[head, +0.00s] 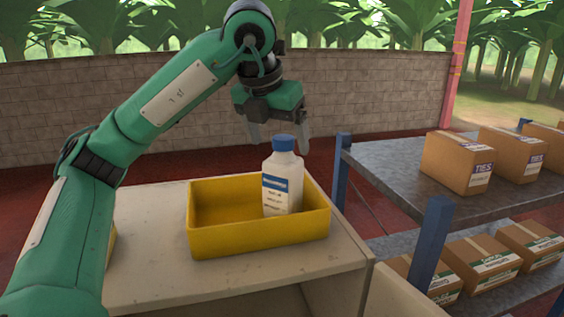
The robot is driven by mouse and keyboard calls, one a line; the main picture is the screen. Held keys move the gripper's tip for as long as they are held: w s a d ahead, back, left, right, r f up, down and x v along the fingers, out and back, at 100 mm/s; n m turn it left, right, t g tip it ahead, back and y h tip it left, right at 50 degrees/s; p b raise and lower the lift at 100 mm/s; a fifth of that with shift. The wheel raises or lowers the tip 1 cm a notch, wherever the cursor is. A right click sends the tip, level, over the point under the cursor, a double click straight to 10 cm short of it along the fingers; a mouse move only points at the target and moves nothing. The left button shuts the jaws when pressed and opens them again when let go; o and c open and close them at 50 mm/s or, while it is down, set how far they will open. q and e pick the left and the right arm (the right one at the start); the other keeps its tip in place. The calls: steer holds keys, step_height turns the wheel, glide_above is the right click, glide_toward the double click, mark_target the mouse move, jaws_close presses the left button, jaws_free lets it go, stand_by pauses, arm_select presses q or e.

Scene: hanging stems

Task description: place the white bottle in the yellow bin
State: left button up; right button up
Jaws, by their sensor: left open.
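The white bottle (282,182) has a blue cap and a blue and white label. It stands upright inside the yellow bin (262,236), toward the bin's right end. The bin's front wall hides the bottle's base. The bin sits on a light-coloured cabinet top. My left gripper (279,146) is above the bottle and points down. Its two fingers are spread apart, one to each side of the blue cap in the picture, and it holds nothing. My right gripper does not show.
A metal shelf rack (425,192) with blue posts stands at the right and carries several cardboard boxes (459,162) on two levels. A low brick wall (380,90) runs behind. The cabinet top (150,264) is clear in front of the bin.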

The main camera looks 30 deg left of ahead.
arm_select(q)
steer(key=shift+p+v, duration=0.3)
steer(key=shift+v, duration=2.7)
